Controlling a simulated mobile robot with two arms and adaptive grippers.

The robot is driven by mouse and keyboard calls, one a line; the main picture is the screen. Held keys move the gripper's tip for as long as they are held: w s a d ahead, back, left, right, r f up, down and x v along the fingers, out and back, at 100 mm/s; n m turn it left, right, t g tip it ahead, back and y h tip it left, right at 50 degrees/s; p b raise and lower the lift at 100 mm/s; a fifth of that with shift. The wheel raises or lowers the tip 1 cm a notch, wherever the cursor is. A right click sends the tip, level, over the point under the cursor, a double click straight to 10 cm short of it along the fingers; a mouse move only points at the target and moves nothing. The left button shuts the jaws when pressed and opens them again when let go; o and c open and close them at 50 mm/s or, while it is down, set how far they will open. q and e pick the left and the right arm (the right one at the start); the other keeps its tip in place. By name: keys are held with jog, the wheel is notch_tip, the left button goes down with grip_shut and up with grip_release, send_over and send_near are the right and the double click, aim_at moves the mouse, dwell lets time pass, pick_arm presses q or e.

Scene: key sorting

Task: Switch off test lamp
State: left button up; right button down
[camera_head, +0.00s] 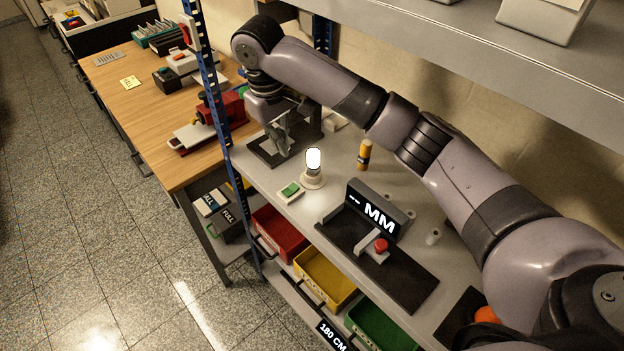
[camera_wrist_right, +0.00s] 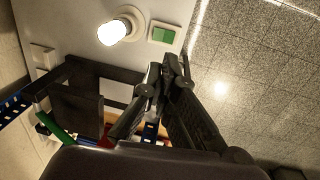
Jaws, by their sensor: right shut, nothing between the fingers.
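The test lamp (camera_head: 313,162) stands upright on the grey shelf and its bulb glows white. It also shows at the top of the right wrist view (camera_wrist_right: 114,30). A small white switch box with a green button (camera_head: 290,190) lies just in front of the lamp; in the right wrist view the box (camera_wrist_right: 163,33) is right of the lamp. My right gripper (camera_head: 284,151) is shut and empty, behind and left of the lamp, apart from both. Its fingertips (camera_wrist_right: 168,66) point toward the switch box in the right wrist view. My left gripper is not in view.
A dark frame stand (camera_head: 262,152) is close beside my right gripper. A blue upright post (camera_head: 222,140) stands left of it. Coloured bins (camera_head: 325,278) sit below.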

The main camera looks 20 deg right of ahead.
jog(key=p, duration=0.4)
send_near(293, 188)
jog(key=f, duration=0.6)
jog(key=shift+d+f, duration=0.15)
jog(key=shift+d, duration=0.2)
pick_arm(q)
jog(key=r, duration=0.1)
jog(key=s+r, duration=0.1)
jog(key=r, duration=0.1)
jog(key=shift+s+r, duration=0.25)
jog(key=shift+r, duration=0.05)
pick_arm(e)
jog(key=shift+f, duration=0.45)
